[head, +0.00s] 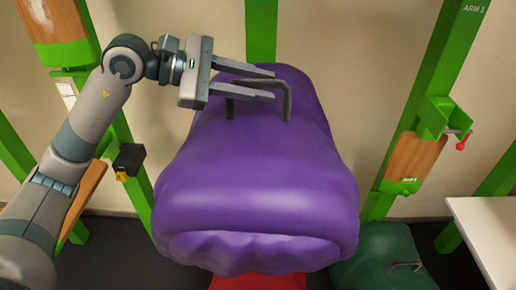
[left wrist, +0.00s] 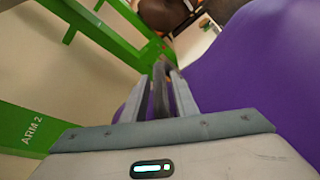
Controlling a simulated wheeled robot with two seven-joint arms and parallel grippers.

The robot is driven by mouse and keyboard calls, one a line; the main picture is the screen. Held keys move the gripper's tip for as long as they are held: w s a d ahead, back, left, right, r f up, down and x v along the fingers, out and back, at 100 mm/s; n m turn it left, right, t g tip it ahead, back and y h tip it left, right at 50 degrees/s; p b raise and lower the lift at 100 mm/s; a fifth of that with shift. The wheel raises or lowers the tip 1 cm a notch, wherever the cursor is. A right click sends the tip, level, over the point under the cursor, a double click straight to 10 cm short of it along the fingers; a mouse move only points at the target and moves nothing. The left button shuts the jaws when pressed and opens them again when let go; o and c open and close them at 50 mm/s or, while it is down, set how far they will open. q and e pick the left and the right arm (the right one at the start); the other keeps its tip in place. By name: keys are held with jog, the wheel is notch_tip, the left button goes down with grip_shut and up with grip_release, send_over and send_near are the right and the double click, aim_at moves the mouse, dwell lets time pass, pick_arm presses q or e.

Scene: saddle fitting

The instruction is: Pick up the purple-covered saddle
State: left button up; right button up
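The purple-covered saddle (head: 260,160) fills the middle of the head view, its rounded, draped bulk hanging on a green frame. A dark bent handle (head: 288,103) stands up from its upper part. My left gripper (head: 274,85) is at this handle, its two fingers parallel and apart, pointing right. The handle's bar appears between the fingers; I cannot tell whether they touch it. In the left wrist view the fingers (left wrist: 164,72) reach away with a dark bar (left wrist: 160,95) between them, and the purple cover (left wrist: 250,75) is on the right. My right gripper is not in view.
Green posts (head: 430,85) stand on both sides, the right one with a bracket and red-knobbed lever (head: 461,144). A dark green covered piece with a handle (head: 385,260) sits low right. A white table (head: 490,225) is at the right edge. Something red (head: 258,282) lies below the saddle.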

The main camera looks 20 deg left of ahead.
pick_arm(q)
grip_shut()
dwell(1.1)
jog(key=shift+r, duration=0.15)
